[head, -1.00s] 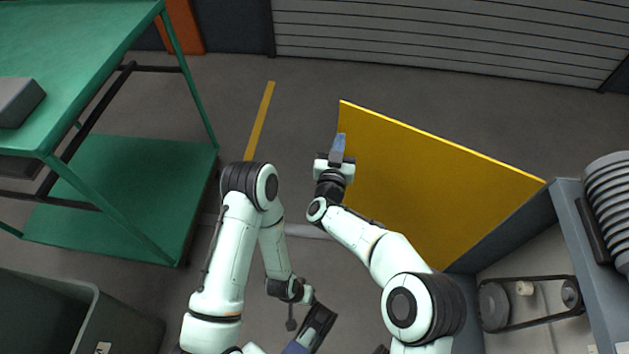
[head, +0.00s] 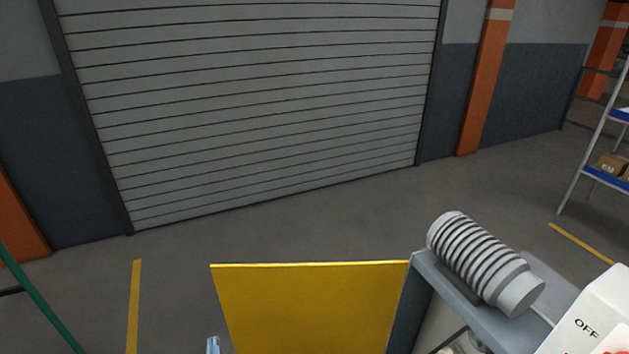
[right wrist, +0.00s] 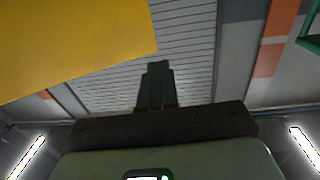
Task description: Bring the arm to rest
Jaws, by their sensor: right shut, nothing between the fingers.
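Only the tip of my right gripper (head: 213,345) shows in the head view, at the bottom edge just left of the yellow panel (head: 310,305). In the right wrist view the fingers of my right gripper (right wrist: 157,85) are together and empty, pointing up the picture. The yellow panel (right wrist: 75,45) fills the upper left of that view, and I cannot tell how far it is from the fingers. My left arm and gripper are out of view.
A grey machine frame (head: 425,268) with a ribbed cylinder (head: 478,262) stands right of the panel. A white box marked OFF (head: 590,318) is at the lower right. A green table edge (head: 40,300) shows at left. Bare floor (head: 270,235) lies before the shutter (head: 260,110).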

